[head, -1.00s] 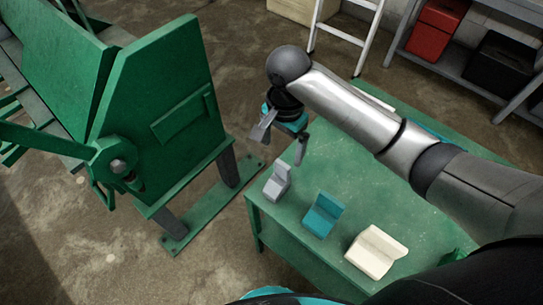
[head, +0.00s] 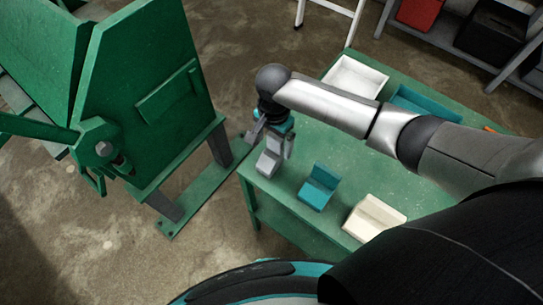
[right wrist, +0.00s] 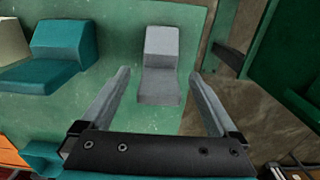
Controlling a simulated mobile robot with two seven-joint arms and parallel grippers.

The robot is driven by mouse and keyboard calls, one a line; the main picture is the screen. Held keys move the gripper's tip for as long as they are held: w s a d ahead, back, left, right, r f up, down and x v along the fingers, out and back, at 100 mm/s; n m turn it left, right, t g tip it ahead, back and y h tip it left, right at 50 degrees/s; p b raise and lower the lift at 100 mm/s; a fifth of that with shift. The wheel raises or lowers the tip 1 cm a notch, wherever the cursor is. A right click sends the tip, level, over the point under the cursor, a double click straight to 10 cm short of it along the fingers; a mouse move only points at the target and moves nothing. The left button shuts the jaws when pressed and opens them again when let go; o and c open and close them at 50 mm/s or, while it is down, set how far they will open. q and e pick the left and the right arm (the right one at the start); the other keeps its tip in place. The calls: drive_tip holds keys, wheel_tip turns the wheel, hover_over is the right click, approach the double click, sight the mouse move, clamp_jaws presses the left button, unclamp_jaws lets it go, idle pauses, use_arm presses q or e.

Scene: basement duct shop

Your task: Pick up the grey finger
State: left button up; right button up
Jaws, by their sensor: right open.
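The grey finger (head: 268,162) is an L-shaped grey block on the near left corner of the green table (head: 300,205). In the right wrist view the grey finger (right wrist: 160,65) lies ahead of and between the two fingers. My right gripper (head: 272,142) is at the grey finger; in the right wrist view my right gripper (right wrist: 160,88) is open, with a gap on each side of the block. A teal finger (head: 318,186) and a cream finger (head: 374,217) stand to its right on the table. My left gripper is not in view.
A white tray (head: 357,76) and a teal tray (head: 398,98) lie at the back of the table, partly behind my right arm. A large green machine (head: 150,95) stands to the left. A white ladder (head: 335,8) and a shelf with red (head: 418,12) and black boxes are behind.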

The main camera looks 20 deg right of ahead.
sight(274, 152)
drive_tip(key=shift+f, duration=1.5)
drive_tip(key=shift+c, duration=0.3)
clamp_jaws()
